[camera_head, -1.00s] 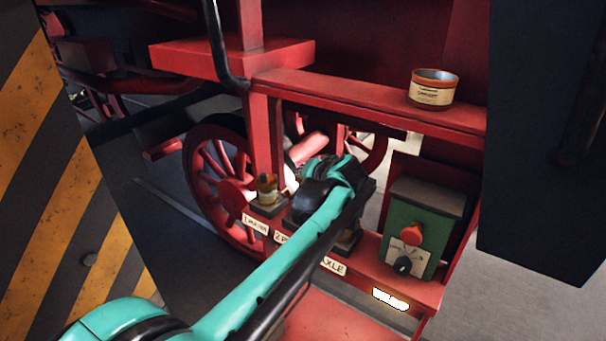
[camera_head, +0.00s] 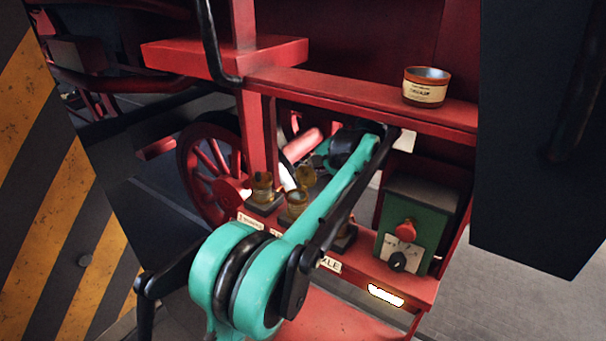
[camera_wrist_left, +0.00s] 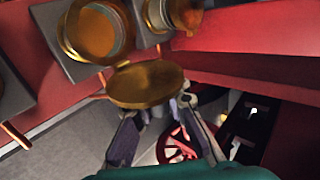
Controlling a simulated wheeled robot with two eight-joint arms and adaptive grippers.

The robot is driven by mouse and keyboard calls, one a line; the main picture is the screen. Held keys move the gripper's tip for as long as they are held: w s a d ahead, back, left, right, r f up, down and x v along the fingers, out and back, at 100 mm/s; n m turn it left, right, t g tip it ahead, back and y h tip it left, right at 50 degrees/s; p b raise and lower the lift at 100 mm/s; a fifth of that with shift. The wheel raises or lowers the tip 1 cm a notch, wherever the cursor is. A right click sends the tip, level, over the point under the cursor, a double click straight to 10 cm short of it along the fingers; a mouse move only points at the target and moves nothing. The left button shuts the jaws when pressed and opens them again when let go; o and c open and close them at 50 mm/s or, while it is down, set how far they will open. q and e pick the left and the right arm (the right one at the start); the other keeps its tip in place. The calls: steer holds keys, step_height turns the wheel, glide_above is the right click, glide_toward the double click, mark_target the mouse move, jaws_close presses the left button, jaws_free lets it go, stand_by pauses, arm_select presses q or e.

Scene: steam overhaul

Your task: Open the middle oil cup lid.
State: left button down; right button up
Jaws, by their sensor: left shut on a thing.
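The middle oil cup (camera_head: 297,203) is a brass cup on a dark block on the red ledge. It also shows in the left wrist view (camera_wrist_left: 97,33), its mouth uncovered. Its round brass lid (camera_head: 306,175) stands tilted up on the cup's far side, and it fills the centre of the left wrist view (camera_wrist_left: 145,84). My left gripper (camera_wrist_left: 162,106) is shut on the lid, its fingers partly hidden behind it. In the head view my wrist hides the fingers. Another oil cup (camera_head: 262,188) stands to the left. My forearm hides the cup on the right. My right gripper is not in view.
A labelled tin (camera_head: 426,87) stands on the red beam (camera_head: 350,98) above the ledge. A green box (camera_head: 412,222) with a red knob stands at right. A spoked red wheel (camera_head: 208,170) is behind. Dark panels flank both sides.

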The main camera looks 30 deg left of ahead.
arm_select(q)
steer(key=shift+a, duration=0.1)
stand_by(0.3)
steer(key=c, duration=1.8)
jaws_free()
steer(key=shift+o, duration=0.9)
steer(key=shift+a, duration=0.1)
steer(key=shift+w+a+f, duration=0.1)
steer(key=shift+f, duration=0.05)
steer(key=v, duration=0.7)
steer(key=shift+w, duration=0.15)
